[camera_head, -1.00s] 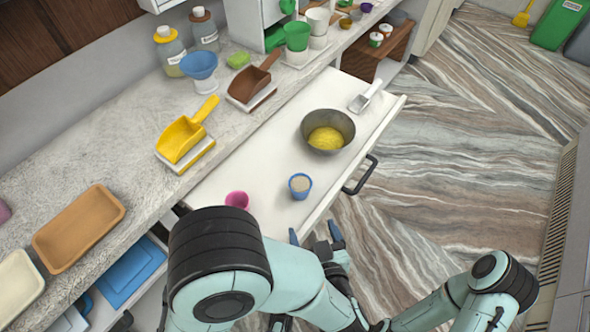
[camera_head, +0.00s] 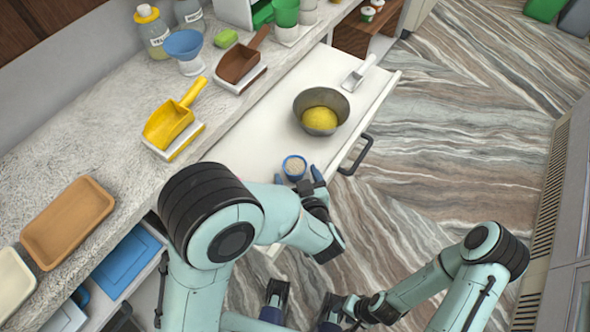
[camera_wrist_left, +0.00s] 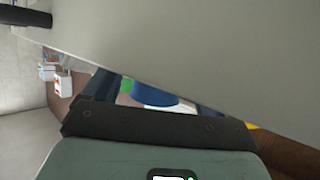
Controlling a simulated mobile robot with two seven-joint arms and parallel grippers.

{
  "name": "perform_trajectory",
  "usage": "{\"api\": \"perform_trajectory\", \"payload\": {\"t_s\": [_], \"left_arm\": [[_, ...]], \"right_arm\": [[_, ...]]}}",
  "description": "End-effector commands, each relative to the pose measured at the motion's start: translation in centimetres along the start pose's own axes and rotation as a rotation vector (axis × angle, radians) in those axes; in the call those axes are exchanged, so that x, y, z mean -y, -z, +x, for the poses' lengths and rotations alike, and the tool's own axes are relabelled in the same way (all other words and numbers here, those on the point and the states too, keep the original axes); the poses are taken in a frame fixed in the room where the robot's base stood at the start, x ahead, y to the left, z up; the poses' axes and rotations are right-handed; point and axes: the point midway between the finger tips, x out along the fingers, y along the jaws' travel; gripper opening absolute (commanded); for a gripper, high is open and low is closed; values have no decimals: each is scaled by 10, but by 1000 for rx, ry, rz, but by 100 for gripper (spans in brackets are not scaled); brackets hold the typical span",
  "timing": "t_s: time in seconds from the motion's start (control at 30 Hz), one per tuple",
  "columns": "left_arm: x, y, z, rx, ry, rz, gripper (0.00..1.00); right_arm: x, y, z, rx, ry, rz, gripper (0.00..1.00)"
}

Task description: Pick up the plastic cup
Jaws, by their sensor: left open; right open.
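A small blue plastic cup (camera_head: 294,167) with pale grainy contents stands upright in the open white drawer. My left gripper (camera_head: 298,181) is open at the cup's near side, with one dark finger to each side of it. I cannot tell whether the fingers touch it. In the left wrist view, a blue rounded shape (camera_wrist_left: 155,96) shows just beyond the gripper, mostly cut off by a large grey surface. My right gripper (camera_head: 303,300) is open and empty, low in the head view and away from the cup. The pink cup is hidden behind my left arm.
A metal bowl (camera_head: 321,111) with yellow contents and a white scoop (camera_head: 358,74) sit farther back in the drawer (camera_head: 265,128). The drawer handle (camera_head: 356,155) sticks out at right. Scoops and trays line the counter at left. The floor at right is clear.

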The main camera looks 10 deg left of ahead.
Motion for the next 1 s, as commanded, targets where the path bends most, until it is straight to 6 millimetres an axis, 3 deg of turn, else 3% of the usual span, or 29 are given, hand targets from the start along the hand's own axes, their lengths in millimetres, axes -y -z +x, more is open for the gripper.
{"api": "perform_trajectory", "payload": {"t_s": [0.2,0.43,0.47,0.63,1.0], "left_arm": [[-1,0,26,0,2,1,86],[-1,1,27,0,0,1,86],[-1,1,27,0,0,1,83],[-1,1,27,0,0,1,29],[-1,5,26,-1,0,-1,29]], "right_arm": [[0,2,3,-4,1,-1,43],[0,2,2,-5,1,-1,43],[0,2,2,-5,1,-1,43],[0,2,2,-5,1,-1,43],[0,1,1,-4,1,-1,43]]}}
